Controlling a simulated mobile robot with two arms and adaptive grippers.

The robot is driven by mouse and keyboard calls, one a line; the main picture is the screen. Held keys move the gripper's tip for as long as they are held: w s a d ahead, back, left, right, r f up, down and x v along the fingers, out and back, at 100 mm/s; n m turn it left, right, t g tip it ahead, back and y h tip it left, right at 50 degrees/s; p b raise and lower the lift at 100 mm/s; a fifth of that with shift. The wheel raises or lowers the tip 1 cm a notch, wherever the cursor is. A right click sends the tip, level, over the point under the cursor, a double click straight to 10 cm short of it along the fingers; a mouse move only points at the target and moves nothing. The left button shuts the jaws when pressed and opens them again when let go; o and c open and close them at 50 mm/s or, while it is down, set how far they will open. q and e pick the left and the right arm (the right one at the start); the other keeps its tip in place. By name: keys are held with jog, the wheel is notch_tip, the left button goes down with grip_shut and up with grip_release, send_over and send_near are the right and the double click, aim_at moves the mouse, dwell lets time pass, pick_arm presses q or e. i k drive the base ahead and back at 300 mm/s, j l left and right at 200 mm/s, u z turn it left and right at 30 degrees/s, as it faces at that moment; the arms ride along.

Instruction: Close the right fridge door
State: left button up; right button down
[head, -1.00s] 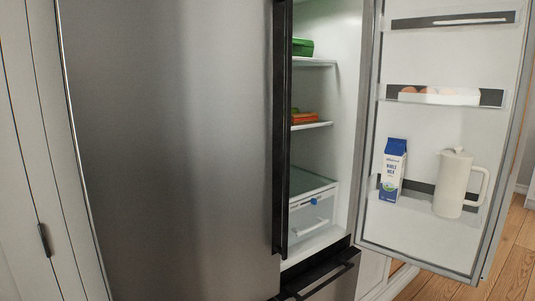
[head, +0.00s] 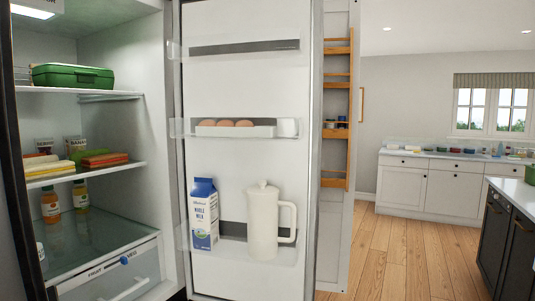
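The right fridge door (head: 245,84) stands wide open in the middle of the head view, its inner side facing me. Its racks hold an egg tray (head: 236,130), a blue and white milk carton (head: 203,214) and a white pitcher (head: 265,222). The open fridge compartment (head: 128,128) is to the left of the door. Neither of my grippers is in view. The door's outer face and handle are hidden.
Fridge shelves hold a green box (head: 72,76), bottles (head: 50,205) and food packs. Behind the door stands a wooden rack (head: 334,172). Wood floor (head: 400,255) is clear to the right, before white cabinets (head: 430,186) and a dark counter unit (head: 505,235).

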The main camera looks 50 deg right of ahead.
aim_at(260, 62)
jog(key=l+u, duration=0.15)
jog(key=l, duration=0.35)
jog(key=l+u, duration=0.1)
jog(key=l, duration=0.35)
jog(key=k+l+u, duration=0.15)
jog(key=l, duration=0.3)
jog(key=l+u, duration=0.15)
jog(key=l, duration=0.35)
jog(key=k+l+u, duration=0.1)
jog(key=l, duration=0.35)
jog(key=k+l+u, duration=0.15)
jog(key=l, duration=0.3)
